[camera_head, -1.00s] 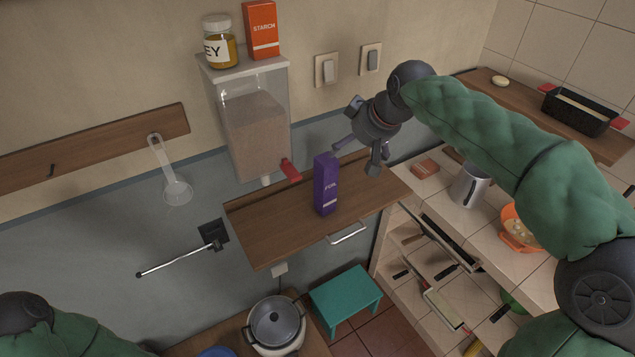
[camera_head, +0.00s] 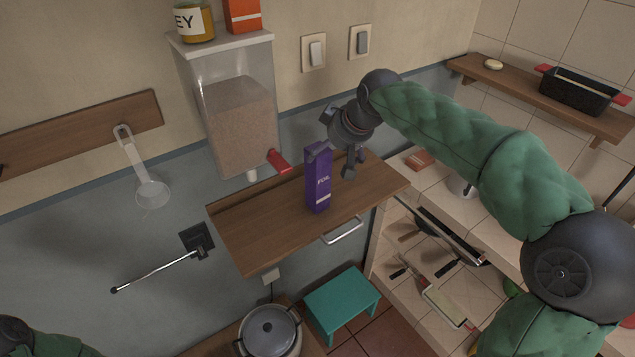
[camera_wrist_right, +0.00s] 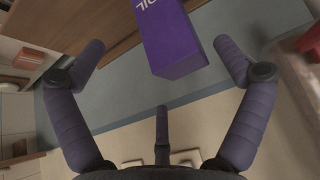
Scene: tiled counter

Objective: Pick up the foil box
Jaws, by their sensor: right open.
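The foil box (camera_head: 319,184) is a tall purple carton standing upright on a brown wooden shelf (camera_head: 262,234) in the head view. My right gripper (camera_head: 333,160) is just behind and right of the box's upper part, with its fingers pointing down toward it. In the right wrist view the box (camera_wrist_right: 170,38) shows at the top, between and beyond the spread fingers of my right gripper (camera_wrist_right: 158,58). The gripper is open and holds nothing. I cannot tell whether a finger touches the box. My left gripper is out of view; only part of my left arm shows at the lower left.
A teal stool (camera_head: 341,303) and a lidded pot (camera_head: 269,328) are below. The shelf left of the box is bare.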

